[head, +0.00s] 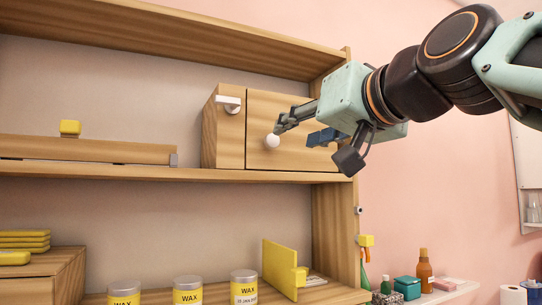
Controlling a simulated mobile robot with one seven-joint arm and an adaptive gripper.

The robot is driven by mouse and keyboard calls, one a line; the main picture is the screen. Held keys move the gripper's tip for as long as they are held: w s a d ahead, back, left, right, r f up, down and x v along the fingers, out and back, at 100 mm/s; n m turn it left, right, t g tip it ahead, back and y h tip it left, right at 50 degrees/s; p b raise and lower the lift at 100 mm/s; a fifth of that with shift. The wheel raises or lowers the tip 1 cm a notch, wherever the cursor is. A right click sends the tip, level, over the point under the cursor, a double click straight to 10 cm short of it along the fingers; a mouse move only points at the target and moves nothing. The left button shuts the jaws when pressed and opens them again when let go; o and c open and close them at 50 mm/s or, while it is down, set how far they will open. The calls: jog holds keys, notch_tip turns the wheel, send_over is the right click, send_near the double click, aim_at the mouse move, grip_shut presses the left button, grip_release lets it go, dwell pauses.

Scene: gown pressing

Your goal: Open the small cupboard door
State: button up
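The small wooden cupboard (231,140) stands on the middle shelf at its right end. Its door (262,108) looks shut, with a round white knob (271,141) near its left edge. A white latch-like piece (229,104) sits on the narrow panel left of the door. My gripper (293,136) reaches in from the right, in front of the door. Its fingers look apart, with the grey fingertip close to the knob. I cannot tell whether it touches the knob. Nothing shows between the fingers. The gripper hides part of the door's right side.
A wooden rail (90,149) with a yellow block (70,127) lies left of the cupboard. Below stand several wax tins (188,291) and an upright yellow board (280,268). Bottles (424,270) stand at lower right.

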aim_at(273, 141)
jog(key=x, duration=0.3)
jog(key=p+x, duration=0.1)
jog(key=x, duration=0.3)
jog(key=p+x, duration=0.1)
jog(key=x, duration=0.2)
jog(key=shift+w+a+r, duration=0.1)
jog(key=shift+w+r, duration=0.15)
jog(key=shift+w, duration=0.1)
grip_shut()
